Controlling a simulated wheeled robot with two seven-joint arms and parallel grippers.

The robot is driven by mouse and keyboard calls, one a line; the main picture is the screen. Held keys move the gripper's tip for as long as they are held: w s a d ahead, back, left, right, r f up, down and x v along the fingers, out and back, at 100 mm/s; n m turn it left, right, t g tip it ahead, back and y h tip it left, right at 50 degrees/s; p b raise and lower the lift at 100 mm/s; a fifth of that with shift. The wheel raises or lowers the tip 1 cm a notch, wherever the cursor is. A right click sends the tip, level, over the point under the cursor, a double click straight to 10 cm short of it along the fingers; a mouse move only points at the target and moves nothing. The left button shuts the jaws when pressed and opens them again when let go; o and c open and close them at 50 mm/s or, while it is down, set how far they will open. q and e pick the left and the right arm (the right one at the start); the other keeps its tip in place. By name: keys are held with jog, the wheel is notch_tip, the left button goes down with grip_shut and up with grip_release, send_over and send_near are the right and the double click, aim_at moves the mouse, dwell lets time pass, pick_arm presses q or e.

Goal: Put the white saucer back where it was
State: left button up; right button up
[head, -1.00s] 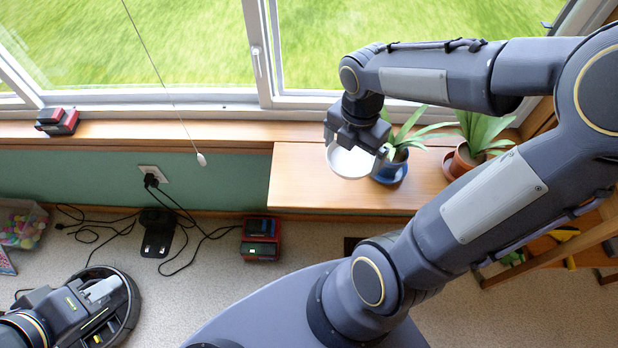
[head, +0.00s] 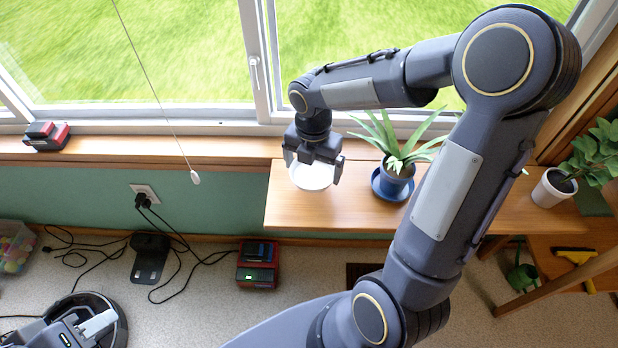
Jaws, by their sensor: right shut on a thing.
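The white saucer (head: 311,177) is in my right gripper (head: 312,165), which is shut on its rim. My right gripper points down over the left part of the wooden shelf (head: 330,212) below the window. The saucer is left of the blue pot and apart from it. I cannot tell whether it touches the shelf. Part of the saucer is hidden by the gripper fingers.
A spiky plant in a blue pot (head: 396,184) stands on the shelf close right of the gripper. A white pot (head: 552,187) with a leafy plant is further right. A pull cord (head: 195,178) hangs at left. Bare shelf lies in front of the saucer.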

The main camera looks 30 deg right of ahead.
aim_at(309, 172)
jog(key=shift+w+a+f, duration=0.15)
jog(key=shift+w+f, duration=0.2)
jog(key=shift+f, duration=0.1)
jog(key=shift+w+f+b, duration=0.2)
jog(key=shift+f+b, duration=0.5)
jog(key=shift+f, duration=1)
jog(key=shift+f, duration=0.1)
jog(key=o, duration=0.6)
